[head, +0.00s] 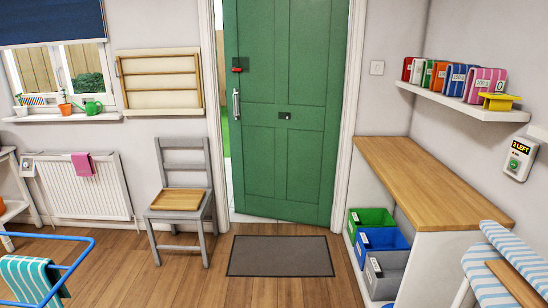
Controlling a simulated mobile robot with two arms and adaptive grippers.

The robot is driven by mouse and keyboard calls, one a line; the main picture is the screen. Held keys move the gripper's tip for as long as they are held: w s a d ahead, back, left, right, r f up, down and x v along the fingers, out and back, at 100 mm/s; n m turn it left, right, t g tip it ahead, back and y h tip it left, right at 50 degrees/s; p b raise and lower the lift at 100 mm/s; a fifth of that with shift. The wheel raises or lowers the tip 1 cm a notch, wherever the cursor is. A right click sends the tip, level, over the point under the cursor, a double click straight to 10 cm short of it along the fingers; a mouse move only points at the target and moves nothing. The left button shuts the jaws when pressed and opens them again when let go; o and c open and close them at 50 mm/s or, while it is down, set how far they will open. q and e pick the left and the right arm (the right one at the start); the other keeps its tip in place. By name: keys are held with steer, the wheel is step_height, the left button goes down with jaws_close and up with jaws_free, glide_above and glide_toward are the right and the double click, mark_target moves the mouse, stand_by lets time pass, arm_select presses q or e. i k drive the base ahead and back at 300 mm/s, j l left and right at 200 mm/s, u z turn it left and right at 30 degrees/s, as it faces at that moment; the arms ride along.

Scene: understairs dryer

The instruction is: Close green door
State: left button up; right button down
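The green door (283,165) stands in the white door frame (349,100) in the middle of the head view. It is ajar, with a narrow gap along its left side that shows daylight and greenery outside. Its left edge appears set back beyond the frame, and a strip of pale threshold (250,217) shows below it. Neither of my grippers is in view.
A dark doormat (281,256) lies before the door. A grey chair (183,205) with a wooden tray stands left, near a radiator (85,188). A wooden counter (430,180) and coloured bins (380,239) line the right. A blue rail (60,238) with a towel is front left.

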mark_target(290, 55)
steer(key=i+u, duration=0.15)
steer(key=i, duration=0.95)
steer(key=i+l+u, duration=0.15)
steer(key=i, duration=1)
